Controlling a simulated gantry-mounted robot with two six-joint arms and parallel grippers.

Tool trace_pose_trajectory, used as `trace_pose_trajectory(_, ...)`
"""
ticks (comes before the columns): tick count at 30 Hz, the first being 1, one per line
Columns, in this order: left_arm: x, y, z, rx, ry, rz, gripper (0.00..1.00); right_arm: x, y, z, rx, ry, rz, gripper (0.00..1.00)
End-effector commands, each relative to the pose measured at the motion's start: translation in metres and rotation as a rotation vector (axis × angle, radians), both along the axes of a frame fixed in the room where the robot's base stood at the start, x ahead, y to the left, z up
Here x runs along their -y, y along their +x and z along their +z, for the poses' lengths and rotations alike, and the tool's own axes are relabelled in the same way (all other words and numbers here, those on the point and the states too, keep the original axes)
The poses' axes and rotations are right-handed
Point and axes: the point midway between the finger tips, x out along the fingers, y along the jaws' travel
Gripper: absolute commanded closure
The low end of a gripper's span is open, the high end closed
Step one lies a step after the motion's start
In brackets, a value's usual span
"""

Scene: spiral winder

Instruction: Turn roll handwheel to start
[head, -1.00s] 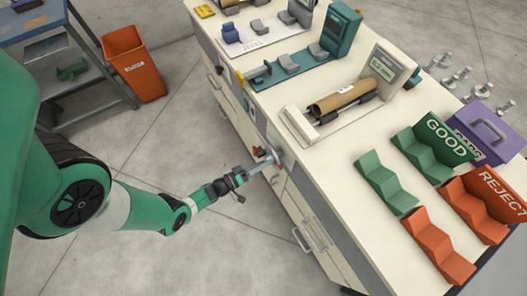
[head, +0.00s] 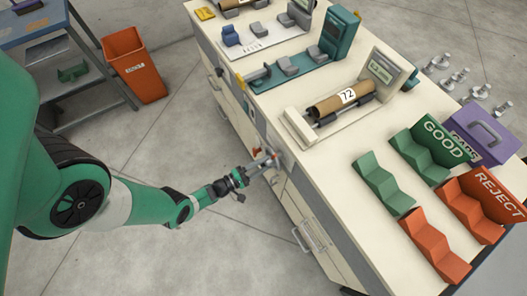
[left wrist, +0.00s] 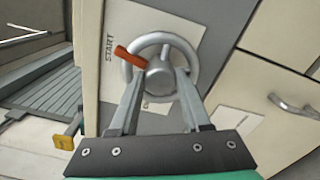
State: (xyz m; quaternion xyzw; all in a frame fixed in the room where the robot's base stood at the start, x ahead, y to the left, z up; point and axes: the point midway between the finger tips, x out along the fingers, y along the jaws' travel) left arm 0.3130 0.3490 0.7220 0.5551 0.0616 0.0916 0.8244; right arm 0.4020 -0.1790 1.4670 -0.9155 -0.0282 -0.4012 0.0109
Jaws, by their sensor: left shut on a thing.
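The roll handwheel (left wrist: 193,58) is a grey ring with a round hub, mounted on the cabinet's front face. Its orange-red handle (left wrist: 130,57) points left, close beside the printed word START (left wrist: 110,47) on a white plate. My left gripper (left wrist: 161,76) has its two fingers on either side of the hub, holding the wheel. In the head view my left gripper (head: 264,163) is at the cabinet front, partly covering the wheel. The brown roll (head: 340,100) lies in its holder on the cabinet top, with a white label reading 72 facing up. My right gripper is not in view.
Green GOOD trays (head: 383,185) and orange REJECT trays (head: 436,246) stand on the right of the bench top. A display unit (head: 385,72) stands behind the roll. Drawer handles (left wrist: 293,107) jut from the cabinet front. An orange bin (head: 135,65) stands on the floor.

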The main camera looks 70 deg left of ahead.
Motion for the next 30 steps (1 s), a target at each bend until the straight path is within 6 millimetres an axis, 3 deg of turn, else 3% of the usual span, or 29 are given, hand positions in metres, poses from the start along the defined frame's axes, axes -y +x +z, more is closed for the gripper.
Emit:
trace_pose_trajectory(12, -0.001, 0.0002, 0.0019, 0.051, -0.216, 0.0, 1.0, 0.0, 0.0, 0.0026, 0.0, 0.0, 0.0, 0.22)
trace_pose_trajectory(29, -0.001, 0.0, 0.0016, 0.059, -0.253, 0.001, 1.0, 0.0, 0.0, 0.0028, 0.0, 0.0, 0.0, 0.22)
trace_pose_trajectory(30, -0.001, -0.0001, 0.0016, 0.059, -0.253, 0.001, 0.51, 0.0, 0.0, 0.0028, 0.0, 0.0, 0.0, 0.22)
